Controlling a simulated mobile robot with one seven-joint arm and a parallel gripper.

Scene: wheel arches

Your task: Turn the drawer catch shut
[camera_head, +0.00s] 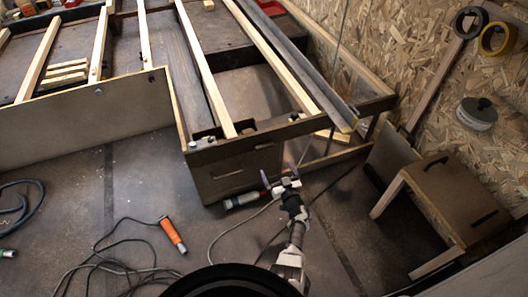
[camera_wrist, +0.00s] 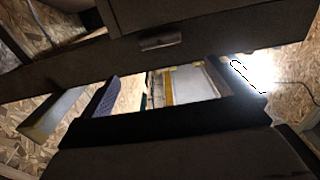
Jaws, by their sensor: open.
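The drawer (camera_head: 240,174) is a brown box front with a pale slot, under the corner of the wooden frame. The drawer catch cannot be told for sure. A small grey metal piece (camera_wrist: 160,42) on a dark beam in the wrist view may be it. My gripper (camera_head: 281,175) is open, with its purple-tipped fingers apart beside the right end of the drawer front.
An orange-handled tool (camera_head: 173,234) and loose cables lie on the floor to the left. A brown bench (camera_head: 445,200) stands at right, by the chipboard wall (camera_head: 430,60).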

